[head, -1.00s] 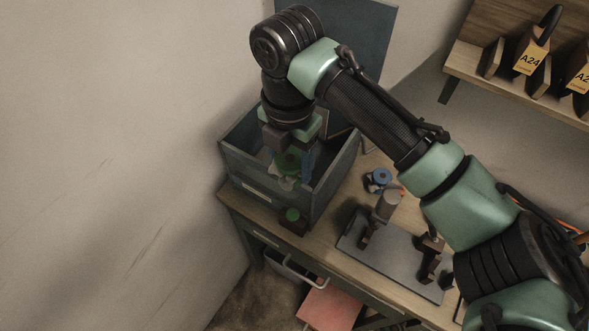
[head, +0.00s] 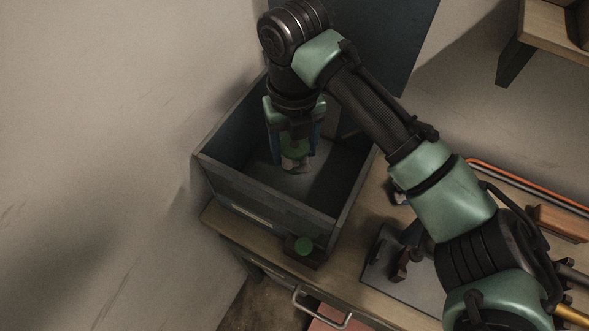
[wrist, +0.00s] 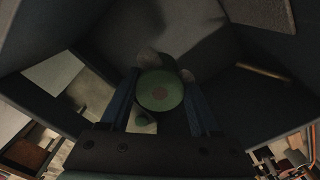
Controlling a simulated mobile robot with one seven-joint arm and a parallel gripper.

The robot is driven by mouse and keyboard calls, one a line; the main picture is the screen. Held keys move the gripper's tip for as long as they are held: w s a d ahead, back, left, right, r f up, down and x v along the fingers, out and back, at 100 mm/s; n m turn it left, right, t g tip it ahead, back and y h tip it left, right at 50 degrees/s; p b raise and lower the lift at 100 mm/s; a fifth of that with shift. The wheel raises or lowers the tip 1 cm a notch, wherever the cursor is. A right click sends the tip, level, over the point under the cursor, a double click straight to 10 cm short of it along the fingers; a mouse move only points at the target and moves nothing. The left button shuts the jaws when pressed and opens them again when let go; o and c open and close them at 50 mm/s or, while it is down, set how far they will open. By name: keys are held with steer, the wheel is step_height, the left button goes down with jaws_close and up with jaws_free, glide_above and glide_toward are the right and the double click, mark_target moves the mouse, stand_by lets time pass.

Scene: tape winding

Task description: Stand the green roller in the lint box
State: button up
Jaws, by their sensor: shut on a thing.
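My gripper (head: 294,143) is inside the lint box, its blue fingers closed on either side of the green roller (head: 296,151). The lint box (head: 262,208) is a dark, open-topped box on the bench corner by the wall. Pale grey lumps (wrist: 149,57) show beside the roller in the wrist view.
A dark block with a green disc (head: 304,246) sits at the box's front. A grey plate with a dark fixture (head: 397,270) lies right of the box. A dark panel (head: 385,45) stands behind, and a shelf (head: 515,60) hangs at upper right. Box floor to the right looks clear.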

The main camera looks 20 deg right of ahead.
mark_target(295, 145)
steer(key=f, duration=0.4)
steer(key=shift+s, duration=0.2)
steer(key=shift+w+f, duration=0.1)
steer(key=shift+f, duration=2.05)
steer(key=shift+f, duration=0.1)
steer(key=shift+f, duration=0.15)
steer(key=o, duration=1.4)
step_height(295, 145, up, 13)
steer(key=shift+f, duration=0.2)
